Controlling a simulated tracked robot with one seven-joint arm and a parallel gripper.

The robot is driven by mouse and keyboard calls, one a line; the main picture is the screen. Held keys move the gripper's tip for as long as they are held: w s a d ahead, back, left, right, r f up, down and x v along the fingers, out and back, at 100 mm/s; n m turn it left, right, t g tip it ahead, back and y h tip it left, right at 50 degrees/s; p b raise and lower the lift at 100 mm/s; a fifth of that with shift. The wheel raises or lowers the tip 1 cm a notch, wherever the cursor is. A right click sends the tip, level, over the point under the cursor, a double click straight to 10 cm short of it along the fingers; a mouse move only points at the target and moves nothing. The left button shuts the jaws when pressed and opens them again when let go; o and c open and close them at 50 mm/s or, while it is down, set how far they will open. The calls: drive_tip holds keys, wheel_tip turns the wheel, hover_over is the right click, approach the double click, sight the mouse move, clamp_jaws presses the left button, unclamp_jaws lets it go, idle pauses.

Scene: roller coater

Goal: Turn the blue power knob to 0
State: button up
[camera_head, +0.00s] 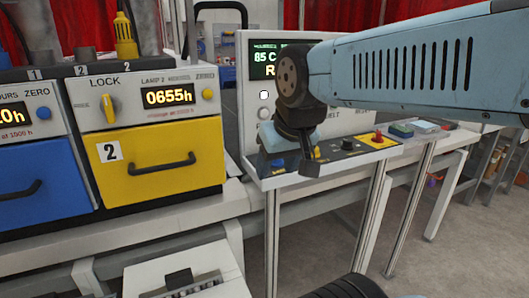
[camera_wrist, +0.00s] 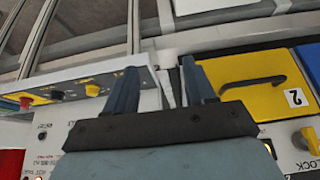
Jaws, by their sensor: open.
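The blue knob (camera_head: 278,163) appears at the left end of the shelf-like control panel (camera_head: 330,163), on a dark patch. My gripper (camera_head: 292,150) is over that left end, pointing down, close to the blue knob and partly covering the area around it. I cannot tell whether it touches the knob. In the wrist view my gripper (camera_wrist: 160,75) has its two blue fingers apart, with nothing seen held between them. The blue knob cannot be made out in that view. The knob's setting and its 0 mark cannot be read.
Right of my gripper, the panel carries a black knob (camera_head: 347,144) and a red knob (camera_head: 377,137). The upright display panel (camera_head: 248,90) stands just behind. A yellow drawer (camera_head: 155,162) with a black handle and a blue drawer (camera_head: 40,185) are at left. Open floor lies front right.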

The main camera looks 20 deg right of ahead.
drive_tip(key=shift+o, duration=0.9)
drive_tip(key=w+d+r+m+g, duration=0.1)
drive_tip(key=w+d+r+m, duration=0.1)
drive_tip(key=w+m, duration=0.2)
drive_tip(key=w+d+r+m+g, duration=0.1)
drive_tip(key=w+d+r+m, duration=0.1)
drive_tip(key=w+m, duration=0.3)
drive_tip(key=w+d, duration=0.1)
drive_tip(key=w, duration=0.2)
drive_tip(key=shift+w+r+g, duration=0.3)
drive_tip(key=shift+w+g, duration=0.1)
drive_tip(key=w+d+f+m+g, duration=0.1)
drive_tip(key=w+d+m, duration=0.3)
drive_tip(key=w, duration=0.2)
drive_tip(key=w+d+f+m+g, duration=0.1)
drive_tip(key=w+d+m+g, duration=0.1)
drive_tip(key=w+d+m, duration=0.3)
drive_tip(key=f, duration=0.4)
drive_tip(key=w+f, duration=0.1)
drive_tip(key=f, duration=0.4)
drive_tip(key=a+f, duration=0.1)
drive_tip(key=f, duration=0.3)
drive_tip(key=shift+w+f, duration=0.15)
drive_tip(key=shift+w, duration=0.1)
